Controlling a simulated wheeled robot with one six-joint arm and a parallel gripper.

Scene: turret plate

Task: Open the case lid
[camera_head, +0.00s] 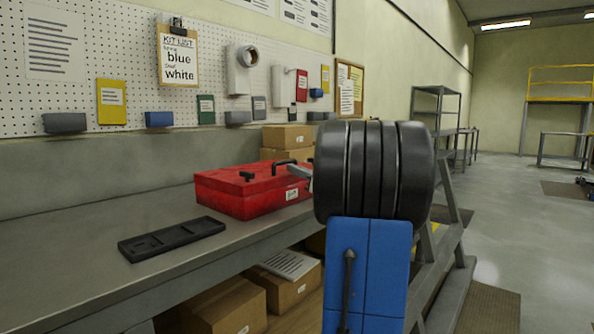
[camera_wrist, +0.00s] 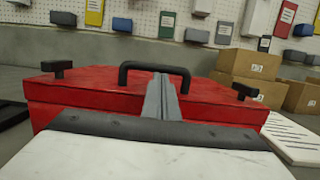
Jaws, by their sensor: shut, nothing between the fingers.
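The red case (camera_head: 240,203) sits on the grey bench with its lid down. A black handle and two black knobs or latches stand out on its top. In the wrist view the case (camera_wrist: 100,105) fills the middle, with the handle (camera_wrist: 130,68) behind my fingers. My gripper (camera_wrist: 163,78) is shut and empty, its fingertips overlapping the handle in that view. I cannot tell whether they touch it. In the head view my gripper (camera_head: 296,171) shows at the case's right end, partly hidden by my arm.
A black tray with recesses (camera_head: 165,242) lies on the bench left of the case. Cardboard boxes (camera_head: 287,136) stand behind the case. A clipboard (camera_head: 178,57) on the pegboard reads "KIT LIST", "blue" and "white". Bare bench (camera_head: 70,250) lies at left.

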